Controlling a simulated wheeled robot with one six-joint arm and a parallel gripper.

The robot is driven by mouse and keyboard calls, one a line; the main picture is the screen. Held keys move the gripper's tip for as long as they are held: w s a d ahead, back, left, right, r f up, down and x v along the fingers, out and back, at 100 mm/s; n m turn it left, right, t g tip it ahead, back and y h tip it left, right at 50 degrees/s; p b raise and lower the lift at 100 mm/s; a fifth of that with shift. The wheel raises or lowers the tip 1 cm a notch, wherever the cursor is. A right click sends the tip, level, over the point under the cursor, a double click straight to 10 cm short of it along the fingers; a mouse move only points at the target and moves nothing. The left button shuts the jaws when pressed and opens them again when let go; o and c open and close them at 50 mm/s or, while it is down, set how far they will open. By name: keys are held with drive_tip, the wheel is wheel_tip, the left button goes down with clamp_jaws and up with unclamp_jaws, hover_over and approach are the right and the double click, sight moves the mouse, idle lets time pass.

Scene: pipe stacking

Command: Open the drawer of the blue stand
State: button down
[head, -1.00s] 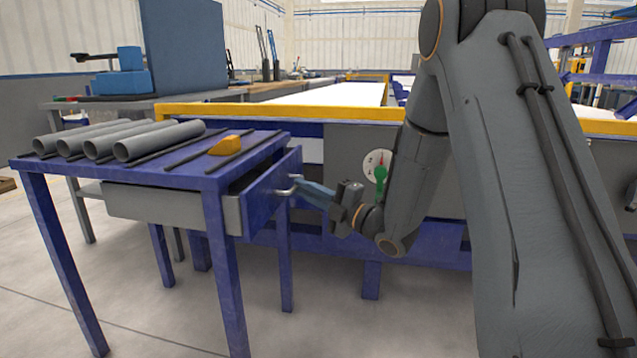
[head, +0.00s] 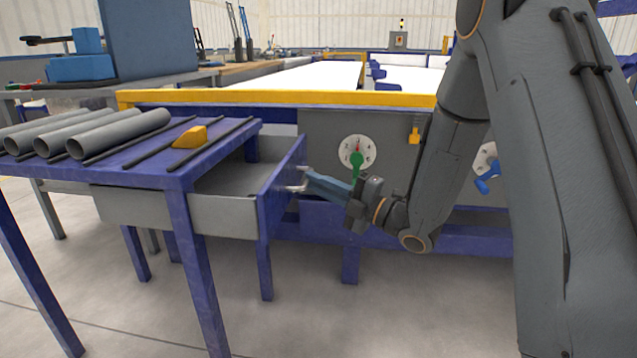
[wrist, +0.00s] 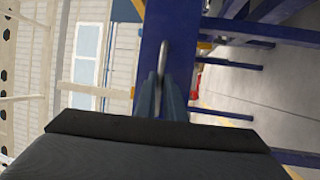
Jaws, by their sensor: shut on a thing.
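The blue stand (head: 150,158) is a table with blue legs at the left of the head view. Its grey drawer (head: 225,208) with a blue front (head: 283,185) is pulled partly out to the right, and its open inside shows. A metal handle (head: 297,182) sits on the drawer front. My gripper (head: 310,182) is shut on the handle. In the wrist view the fingers (wrist: 161,100) close around the handle (wrist: 163,62), with the blue drawer front (wrist: 172,30) behind it.
Several grey pipes (head: 122,133), dark rods and a yellow block (head: 188,137) lie on the stand top. A long bench with a yellow edge (head: 280,98) and a dial with a green pointer (head: 357,155) stands behind. Floor right of the drawer front is clear below the arm.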

drive_tip(key=c, duration=1.8)
unclamp_jaws()
drive_tip(key=shift+d, duration=0.1)
drive_tip(key=shift+c, duration=0.2)
drive_tip(key=p+v, duration=0.2)
drive_tip(key=v, duration=0.5)
drive_tip(key=shift+s+d+f, duration=0.15)
drive_tip(key=shift+s+d, duration=0.1)
drive_tip(key=shift+d, duration=0.05)
